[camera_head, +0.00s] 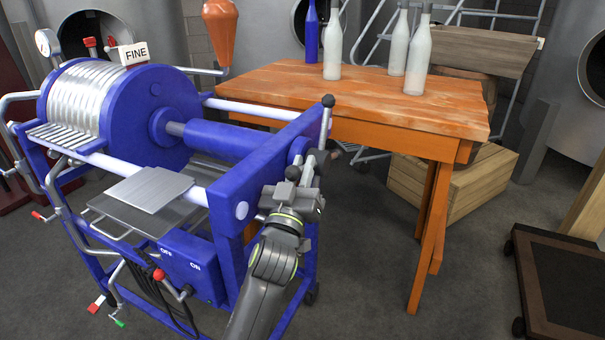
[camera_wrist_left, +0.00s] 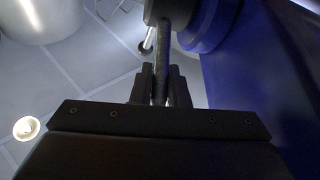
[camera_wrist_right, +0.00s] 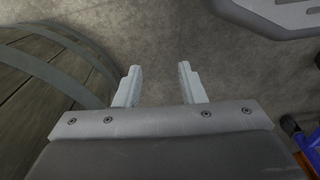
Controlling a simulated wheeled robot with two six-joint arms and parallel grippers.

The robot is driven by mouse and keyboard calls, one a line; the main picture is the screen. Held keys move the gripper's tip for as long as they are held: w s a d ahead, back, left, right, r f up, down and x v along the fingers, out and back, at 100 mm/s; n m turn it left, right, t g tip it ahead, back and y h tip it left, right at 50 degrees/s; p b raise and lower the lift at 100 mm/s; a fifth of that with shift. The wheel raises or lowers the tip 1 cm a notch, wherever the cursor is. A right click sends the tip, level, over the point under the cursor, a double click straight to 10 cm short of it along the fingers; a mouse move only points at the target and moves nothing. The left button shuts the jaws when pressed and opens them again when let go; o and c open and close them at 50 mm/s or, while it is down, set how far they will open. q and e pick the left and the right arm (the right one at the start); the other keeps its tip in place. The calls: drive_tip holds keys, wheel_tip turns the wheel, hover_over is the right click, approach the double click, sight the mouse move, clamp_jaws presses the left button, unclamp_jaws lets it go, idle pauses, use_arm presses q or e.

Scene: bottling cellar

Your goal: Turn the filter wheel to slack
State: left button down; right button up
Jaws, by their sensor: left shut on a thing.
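The filter press (camera_head: 215,150) is blue, with a row of pale plates at its left end. Its wheel, a dark hub with bar handles ending in black knobs, is at the right end; one bar (camera_head: 325,130) points up. My left gripper (camera_head: 307,174) is at the lower part of this wheel and partly hides it. In the left wrist view, the left fingers (camera_wrist_left: 160,78) are shut around a dark bar (camera_wrist_left: 163,45) running up to the hub. In the right wrist view, my right gripper (camera_wrist_right: 158,80) is open and empty above the floor; the head view does not show it.
An orange wooden table (camera_head: 400,93) with several bottles stands behind and right of the press. A wooden crate (camera_head: 455,185) is beside it, and a dark wheeled platform (camera_head: 565,290) is at the lower right. A barrel (camera_wrist_right: 45,70) is left of my right gripper.

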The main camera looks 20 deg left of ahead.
use_arm(q)
drive_tip(key=shift+f+b, duration=0.3)
drive_tip(key=shift+b, duration=0.5)
drive_tip(key=shift+f+t+b, duration=0.1)
drive_tip(key=shift+t+b, duration=0.2)
drive_tip(key=shift+b, duration=0.45)
drive_tip(key=shift+s+f+b, duration=0.1)
drive_tip(key=shift+f+b, duration=0.1)
drive_tip(key=shift+b, duration=1.1)
drive_tip(key=shift+f+t+y+b, duration=0.2)
drive_tip(key=shift+t+y+b, duration=0.15)
drive_tip(key=shift+b, duration=0.7)
use_arm(e)
drive_tip(key=w+a+r+t+y, duration=0.1)
drive_tip(key=w+a+r+t, duration=0.1)
drive_tip(key=r, duration=0.3)
drive_tip(key=w+a+r+t+y, duration=0.1)
drive_tip(key=w+r+t, duration=0.1)
drive_tip(key=r, duration=0.4)
use_arm(q)
drive_tip(key=shift+t+b, duration=0.25)
drive_tip(key=shift+b, duration=0.5)
drive_tip(key=shift+n, duration=0.3)
use_arm(e)
drive_tip(key=w+d+r+t+h, duration=0.1)
drive_tip(key=w+r+t, duration=0.3)
drive_tip(key=w, duration=0.3)
drive_tip(key=shift+w+d+r+t+h, duration=0.2)
drive_tip(key=shift+d+r+t+h, duration=0.15)
drive_tip(key=shift+r+t, duration=0.1)
